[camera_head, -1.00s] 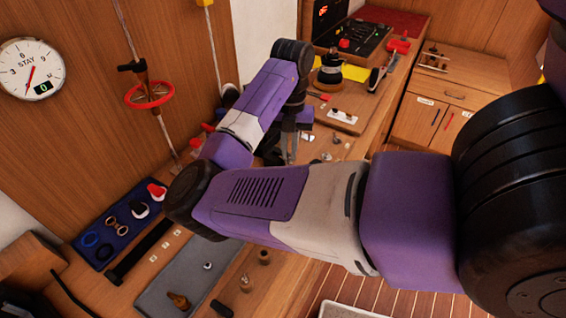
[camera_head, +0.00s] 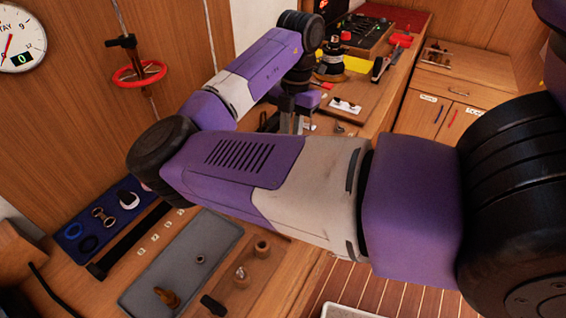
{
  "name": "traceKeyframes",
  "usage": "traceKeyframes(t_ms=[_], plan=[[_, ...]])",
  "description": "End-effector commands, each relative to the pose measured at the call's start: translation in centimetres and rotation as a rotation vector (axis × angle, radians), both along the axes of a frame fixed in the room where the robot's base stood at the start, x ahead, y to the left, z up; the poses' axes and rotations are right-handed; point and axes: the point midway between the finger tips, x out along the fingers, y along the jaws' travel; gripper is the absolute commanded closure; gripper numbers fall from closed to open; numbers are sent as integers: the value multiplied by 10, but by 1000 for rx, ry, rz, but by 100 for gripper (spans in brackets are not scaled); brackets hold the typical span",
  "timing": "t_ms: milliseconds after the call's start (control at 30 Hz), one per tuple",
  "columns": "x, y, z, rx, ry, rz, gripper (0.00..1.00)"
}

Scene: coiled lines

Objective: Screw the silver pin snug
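A small silver piece (camera_head: 240,273), which may be the silver pin, shows on a wooden strip at the front of the bench. It is too small to tell how it is seated. My gripper (camera_head: 291,122) is at the far end of my purple and grey arm, pointing down over the bench, well beyond that piece. Its fingers are small and partly covered by my arm, so I cannot tell their opening or whether they hold anything. My arm hides the middle of the bench.
A grey tray (camera_head: 138,287) holds a brass-coloured fitting (camera_head: 167,297) and a small ring (camera_head: 200,259). A blue mat (camera_head: 72,233) with several shackles lies left. A red ring (camera_head: 139,74) hangs on the wall line. A winch (camera_head: 331,62) stands at the back.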

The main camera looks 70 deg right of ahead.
Motion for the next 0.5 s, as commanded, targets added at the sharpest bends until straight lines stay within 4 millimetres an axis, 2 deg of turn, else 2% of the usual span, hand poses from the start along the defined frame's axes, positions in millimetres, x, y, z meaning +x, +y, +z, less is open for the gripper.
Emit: traceKeyframes(t_ms=[33,67,100,300,433,500], plan=[[-2,1,-1,5,5,-6,74],[-2,1,-1,6,5,-5,69],[-2,1,-1,6,5,-3,68],[-1,1,-1,5,4,1,68],[-1,1,-1,6,3,3,42],[-1,1,-1,6,3,3,42]])
